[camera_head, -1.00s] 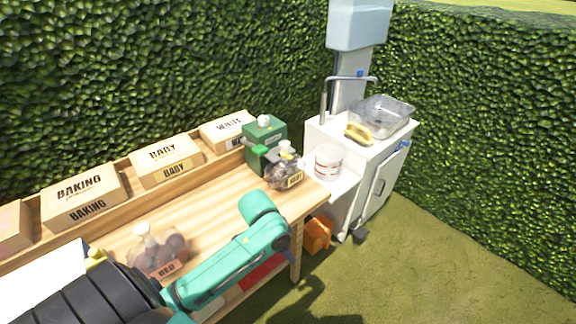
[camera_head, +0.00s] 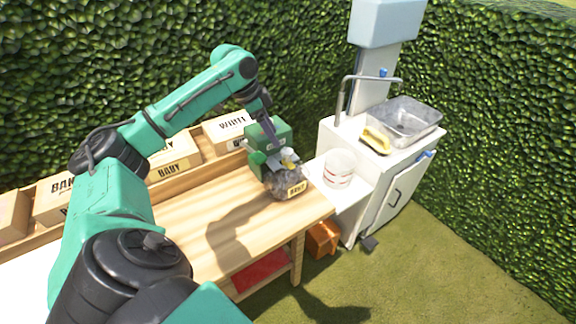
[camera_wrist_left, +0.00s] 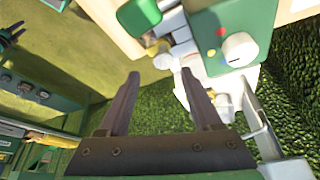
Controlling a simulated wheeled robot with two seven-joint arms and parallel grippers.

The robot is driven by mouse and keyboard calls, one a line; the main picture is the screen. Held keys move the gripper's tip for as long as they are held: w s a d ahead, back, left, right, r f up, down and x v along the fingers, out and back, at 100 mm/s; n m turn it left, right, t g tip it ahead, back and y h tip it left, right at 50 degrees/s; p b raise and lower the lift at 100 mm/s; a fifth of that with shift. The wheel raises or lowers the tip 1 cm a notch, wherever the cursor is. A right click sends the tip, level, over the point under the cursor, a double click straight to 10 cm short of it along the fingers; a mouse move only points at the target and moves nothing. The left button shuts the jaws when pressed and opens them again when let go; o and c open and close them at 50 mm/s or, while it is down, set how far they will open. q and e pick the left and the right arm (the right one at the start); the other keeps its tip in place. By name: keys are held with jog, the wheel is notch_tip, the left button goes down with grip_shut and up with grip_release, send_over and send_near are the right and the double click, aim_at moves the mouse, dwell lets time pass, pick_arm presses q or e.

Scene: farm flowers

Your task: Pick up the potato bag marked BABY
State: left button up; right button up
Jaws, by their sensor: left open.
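The potato bag (camera_head: 286,184) is clear, with dark potatoes and a tan label that seems to read BABY in small print. I cannot make out the bag clearly in that view. My right gripper is not in view.
The wooden table (camera_head: 215,225) has bare space left of the bag. Label boxes, including WHITE (camera_head: 227,128) and BABY (camera_head: 175,165), line its back. A white bucket (camera_head: 340,168) stands right of the bag, beside a sink cabinet (camera_head: 385,190). An orange crate (camera_head: 322,238) is below.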

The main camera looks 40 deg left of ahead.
aim_at(284, 151)
pick_arm(q)
jog(key=p+x, duration=0.1)
jog(key=x, duration=0.3)
jog(key=p+x, duration=0.1)
jog(key=x, duration=0.3)
jog(key=shift+w+a+f, duration=0.15)
jog(key=shift+w+f, duration=0.1)
jog(key=shift+w, duration=0.05)
jog(key=shift+f, duration=0.1)
grip_shut()
jog(key=shift+w, duration=0.1)
dwell(0.6)
